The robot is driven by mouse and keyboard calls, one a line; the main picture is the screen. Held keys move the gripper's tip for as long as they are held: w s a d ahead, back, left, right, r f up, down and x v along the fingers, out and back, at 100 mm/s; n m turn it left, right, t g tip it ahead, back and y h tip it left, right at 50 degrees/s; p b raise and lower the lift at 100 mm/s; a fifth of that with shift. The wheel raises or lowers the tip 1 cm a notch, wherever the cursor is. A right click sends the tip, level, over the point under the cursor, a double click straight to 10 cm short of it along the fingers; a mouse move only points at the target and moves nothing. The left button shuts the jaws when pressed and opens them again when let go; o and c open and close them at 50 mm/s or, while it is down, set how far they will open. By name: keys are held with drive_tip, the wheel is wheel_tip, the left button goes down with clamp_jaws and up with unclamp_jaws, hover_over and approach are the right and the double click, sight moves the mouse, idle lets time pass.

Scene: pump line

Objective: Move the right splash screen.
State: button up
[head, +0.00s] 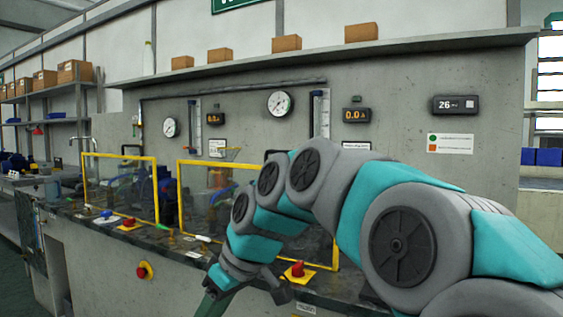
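The right splash screen is a clear panel in a yellow frame (180,205), standing upright on the bench's front part. My arm covers much of its right side. The left splash screen (156,195) is a similar yellow-framed clear panel further left, also upright. My gripper (213,301) is at the bottom of the head view, low in front of the right screen and partly cut off by the picture edge. Its fingers are not clear, and I cannot tell whether it touches anything.
Pumps and pipes stand behind the screens. A red stop button (144,270) is on the bench front. Gauges (280,103) and displays (357,114) hang on the back wall. A shelf above holds boxes (286,43).

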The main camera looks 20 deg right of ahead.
drive_tip(key=w+d+r+n+t+y, duration=0.2)
drive_tip(key=w+d+r+t, duration=0.1)
drive_tip(key=w+r, duration=0.6)
drive_tip(key=n+t+h+b, duration=0.2)
drive_tip(key=n+t, duration=0.4)
drive_tip(key=t, duration=0.2)
approach(288, 153)
drive_tip(key=w, duration=0.3)
drive_tip(key=shift+f+p+x, duration=0.2)
drive_tip(key=shift+p+x, duration=0.75)
drive_tip(key=shift+x, duration=3)
drive_tip(key=shift+s+a, duration=0.15)
drive_tip(key=shift+c, duration=0.2)
clamp_jaws()
